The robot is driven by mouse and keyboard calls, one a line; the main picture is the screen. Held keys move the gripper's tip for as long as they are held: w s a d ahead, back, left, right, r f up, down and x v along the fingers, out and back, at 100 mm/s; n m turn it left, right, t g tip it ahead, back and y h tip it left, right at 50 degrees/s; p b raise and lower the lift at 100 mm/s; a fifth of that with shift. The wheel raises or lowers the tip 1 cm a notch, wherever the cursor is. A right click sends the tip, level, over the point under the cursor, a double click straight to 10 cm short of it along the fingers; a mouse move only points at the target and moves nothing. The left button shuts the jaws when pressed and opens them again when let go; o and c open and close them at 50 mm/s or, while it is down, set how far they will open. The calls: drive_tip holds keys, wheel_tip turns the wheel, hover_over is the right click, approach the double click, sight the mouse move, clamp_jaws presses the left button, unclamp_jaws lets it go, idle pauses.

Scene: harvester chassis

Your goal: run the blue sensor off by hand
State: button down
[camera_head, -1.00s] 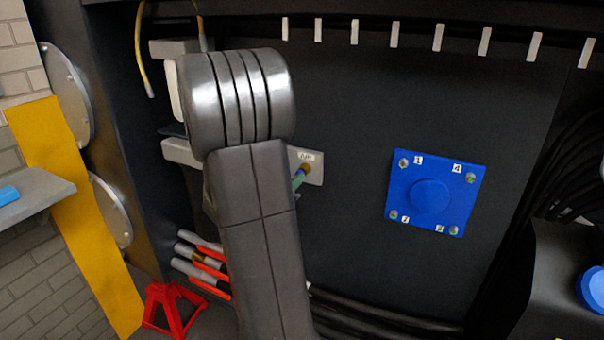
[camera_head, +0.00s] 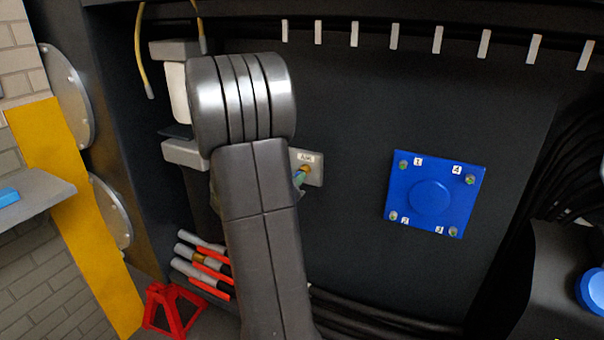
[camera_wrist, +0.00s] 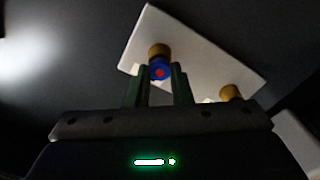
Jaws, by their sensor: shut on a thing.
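The blue sensor (camera_wrist: 160,70), a small round blue piece with a red centre, sits at a brass fitting (camera_wrist: 159,50) on a pale plate (camera_wrist: 190,42) in the wrist view. My gripper (camera_wrist: 160,78) is shut on it, one green finger on each side. In the head view my gripper (camera_head: 299,178) reaches the labelled pale plate (camera_head: 316,176) from behind my arm, which hides most of it and the plate's left part. I cannot tell how far the sensor is threaded in.
A second brass fitting (camera_wrist: 231,93) is on the same plate, to the right. In the head view a blue square cover (camera_head: 458,204) with numbered bolts is on the dark wall. Grey-and-red connectors (camera_head: 203,265), a red stand (camera_head: 172,309) and black cables (camera_head: 380,322) lie low down.

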drive_tip(key=shift+p, duration=0.3)
drive_tip(key=n+p, duration=0.6)
drive_tip(key=p, duration=0.1)
drive_tip(key=shift+s+a+n, duration=0.1)
drive_tip(key=shift+s+n, duration=0.1)
drive_tip(key=shift+n, duration=0.1)
drive_tip(key=c, duration=2.1)
unclamp_jaws()
clamp_jaws()
